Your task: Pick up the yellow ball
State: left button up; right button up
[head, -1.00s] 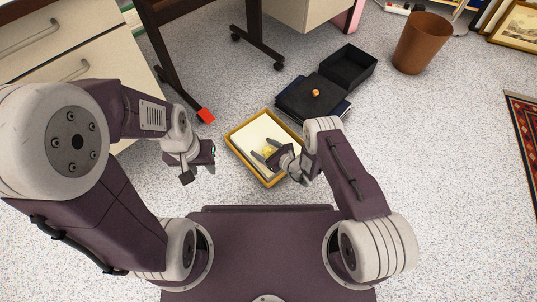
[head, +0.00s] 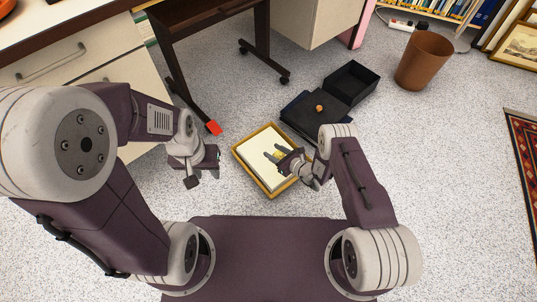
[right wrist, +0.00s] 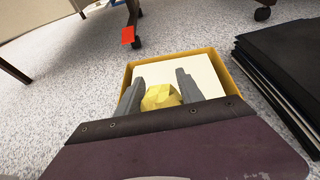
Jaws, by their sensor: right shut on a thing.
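The yellow ball (head: 279,154) is faceted and sits between the fingers of my right gripper (head: 277,155). In the right wrist view the ball (right wrist: 160,97) shows between the two grey fingers (right wrist: 161,90), which are shut on it. The gripper and ball are over a shallow yellow-brown tray (head: 242,160) with a pale inside. I cannot tell how far the ball is above the tray's bottom. My left gripper (head: 203,168) is open and empty, left of the tray.
Black folders (head: 300,122) with a small orange ball (head: 319,108) on top and an open black box (head: 352,83) lie behind the tray. A brown bin (head: 424,60) stands at the back right. A red block (head: 214,128) lies by the desk leg. Speckled floor is free at right.

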jog(key=w+d+r+p, duration=0.3)
jog(key=w+d+r, duration=0.1)
jog(key=d, duration=0.4)
jog(key=shift+r, duration=0.65)
jog(key=shift+d, duration=0.1)
